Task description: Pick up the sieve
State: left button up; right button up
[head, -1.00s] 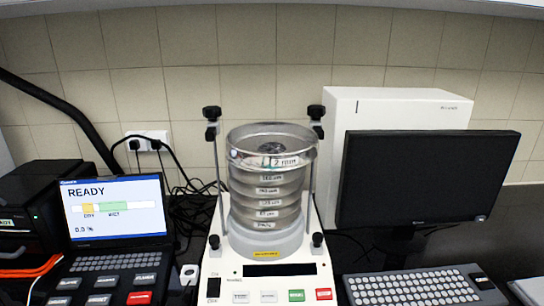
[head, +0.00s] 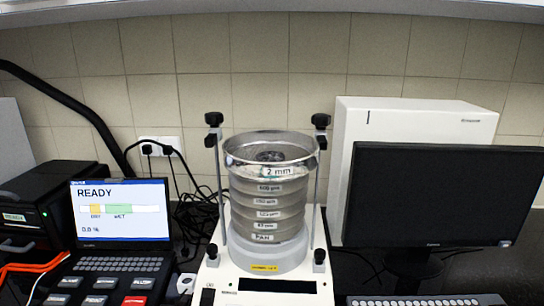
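A stack of round metal sieves stands upright on the white shaker base (head: 225,290) in the middle of the head view. The top sieve (head: 271,170) is labelled "2 mm", is open at the top, and shows some grey material inside. Below it are several sieves (head: 268,207) with finer labels, and a pan (head: 265,238) at the bottom. Two upright rods with black knobs (head: 214,119) (head: 321,120) stand left and right of the stack. Neither of my grippers shows in the head view.
A display reading "READY" (head: 121,209) with a keypad stands at the left beside a black box (head: 40,205). A dark monitor (head: 437,195), a white case (head: 408,112) and a keyboard (head: 430,300) are at the right. Cables lie behind the shaker, before a tiled wall.

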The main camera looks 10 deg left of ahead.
aim_at(271, 155)
jog(key=i+l+u, duration=0.15)
jog(key=l+u, duration=0.3)
jog(key=l, duration=0.45)
jog(key=l+u, duration=0.5)
jog(key=l, duration=0.35)
